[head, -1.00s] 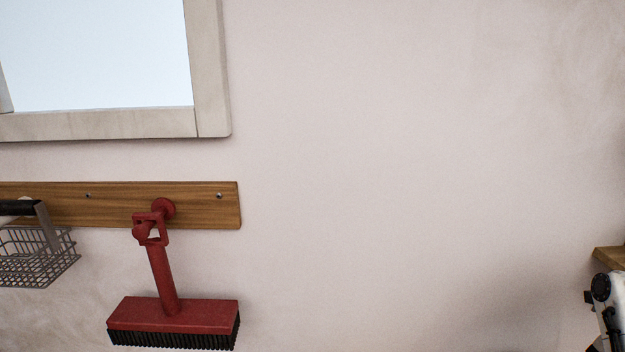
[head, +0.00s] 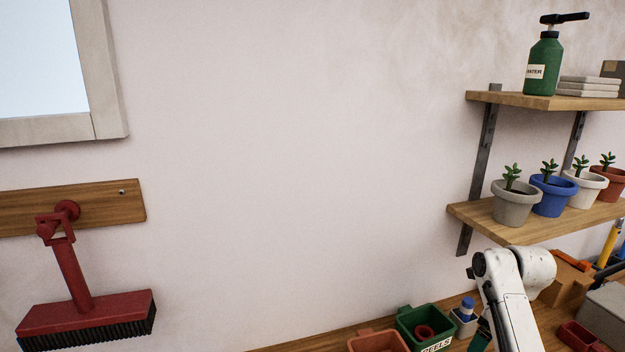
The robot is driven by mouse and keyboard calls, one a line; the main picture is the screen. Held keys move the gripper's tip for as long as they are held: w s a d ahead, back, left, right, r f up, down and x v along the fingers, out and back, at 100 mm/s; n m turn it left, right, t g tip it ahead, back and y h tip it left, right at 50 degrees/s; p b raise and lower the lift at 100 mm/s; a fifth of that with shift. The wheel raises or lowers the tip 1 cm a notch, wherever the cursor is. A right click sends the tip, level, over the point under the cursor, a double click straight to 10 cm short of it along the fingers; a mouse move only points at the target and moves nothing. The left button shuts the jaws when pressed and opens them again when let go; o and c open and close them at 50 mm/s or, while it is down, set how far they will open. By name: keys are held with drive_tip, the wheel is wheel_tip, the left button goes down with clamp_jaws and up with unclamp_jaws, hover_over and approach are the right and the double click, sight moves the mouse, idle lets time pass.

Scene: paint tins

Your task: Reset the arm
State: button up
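My white arm shows at the lower right of the head view, in front of the workbench (head: 300,344) and below the shelves. It rises from the bottom edge and bends to the right at a rounded joint. My gripper is not in the picture, so its fingers and anything in them are hidden. No paint tin can be made out in this view.
Two wooden shelves, upper (head: 520,101) and lower (head: 480,216), hold a green bottle (head: 541,66) and several potted plants. A green bin (head: 418,322) and a red-brown bin (head: 378,342) stand below. A red brush (head: 85,312) hangs left. The middle wall is bare.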

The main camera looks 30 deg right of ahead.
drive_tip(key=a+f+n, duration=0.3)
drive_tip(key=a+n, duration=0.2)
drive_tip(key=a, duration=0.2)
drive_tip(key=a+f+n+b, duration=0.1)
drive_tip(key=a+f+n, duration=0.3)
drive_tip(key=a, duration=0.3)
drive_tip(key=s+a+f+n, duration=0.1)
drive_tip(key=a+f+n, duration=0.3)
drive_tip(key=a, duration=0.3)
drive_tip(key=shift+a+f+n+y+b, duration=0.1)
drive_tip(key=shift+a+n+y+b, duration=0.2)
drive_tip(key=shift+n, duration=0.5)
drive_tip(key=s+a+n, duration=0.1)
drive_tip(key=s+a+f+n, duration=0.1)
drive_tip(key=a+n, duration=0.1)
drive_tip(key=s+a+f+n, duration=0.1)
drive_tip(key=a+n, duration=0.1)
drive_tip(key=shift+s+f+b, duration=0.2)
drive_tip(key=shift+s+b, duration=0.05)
drive_tip(key=shift+b, duration=0.05)
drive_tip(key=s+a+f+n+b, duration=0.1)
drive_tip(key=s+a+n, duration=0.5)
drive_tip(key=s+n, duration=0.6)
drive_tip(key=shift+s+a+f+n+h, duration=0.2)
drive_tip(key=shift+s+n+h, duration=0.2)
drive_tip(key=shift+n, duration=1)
